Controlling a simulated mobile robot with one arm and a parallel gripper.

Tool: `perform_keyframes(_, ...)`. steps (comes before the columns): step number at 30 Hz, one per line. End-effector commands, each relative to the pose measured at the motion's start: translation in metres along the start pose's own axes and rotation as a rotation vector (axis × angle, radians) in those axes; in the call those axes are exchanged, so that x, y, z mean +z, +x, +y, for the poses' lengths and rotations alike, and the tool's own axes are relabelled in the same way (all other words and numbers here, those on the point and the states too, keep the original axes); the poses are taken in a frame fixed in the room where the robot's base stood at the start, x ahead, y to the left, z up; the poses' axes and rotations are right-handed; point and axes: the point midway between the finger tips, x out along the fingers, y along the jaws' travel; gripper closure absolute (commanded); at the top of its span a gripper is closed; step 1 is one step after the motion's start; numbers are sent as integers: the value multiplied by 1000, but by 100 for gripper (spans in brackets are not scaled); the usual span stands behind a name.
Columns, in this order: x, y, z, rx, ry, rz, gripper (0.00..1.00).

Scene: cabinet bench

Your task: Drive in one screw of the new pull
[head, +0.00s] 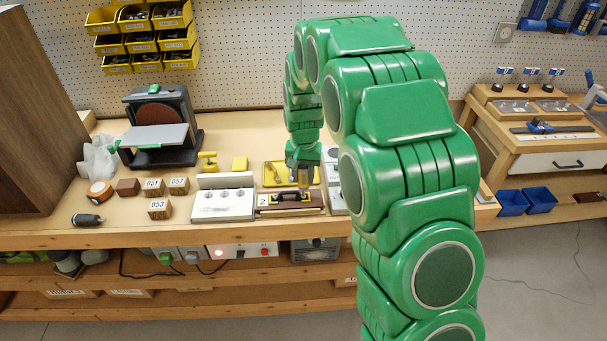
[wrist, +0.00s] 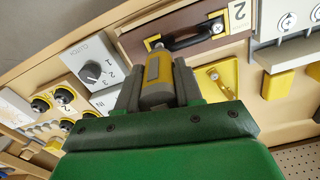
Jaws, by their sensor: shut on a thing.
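My gripper (head: 303,163) is shut on a grey and yellow driver, which shows in the wrist view (wrist: 154,72) between the two grey fingers. The new pull, a black bar handle (head: 290,197), lies on a dark brown panel marked 2 and also shows in the wrist view (wrist: 192,40). The driver points at the pull's left end in the wrist view, with its tip close to that end. I cannot tell whether the tip touches a screw. A screw head shows near the pull's other end. The screw under the driver is hidden.
A white stand (head: 222,204) with three round fittings stands left of the panel. A yellow tray (head: 273,175) lies behind it. Numbered wooden blocks (head: 159,208) stand farther left.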

Motion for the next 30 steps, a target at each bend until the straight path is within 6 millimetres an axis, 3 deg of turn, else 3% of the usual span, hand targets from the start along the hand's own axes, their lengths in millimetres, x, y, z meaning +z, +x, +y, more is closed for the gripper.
perform_keyframes(17, 0, 1, 0, 0, 0, 0, 96)
perform_keyframes(30, 0, -18, 0, 1, 0, -2, 96)
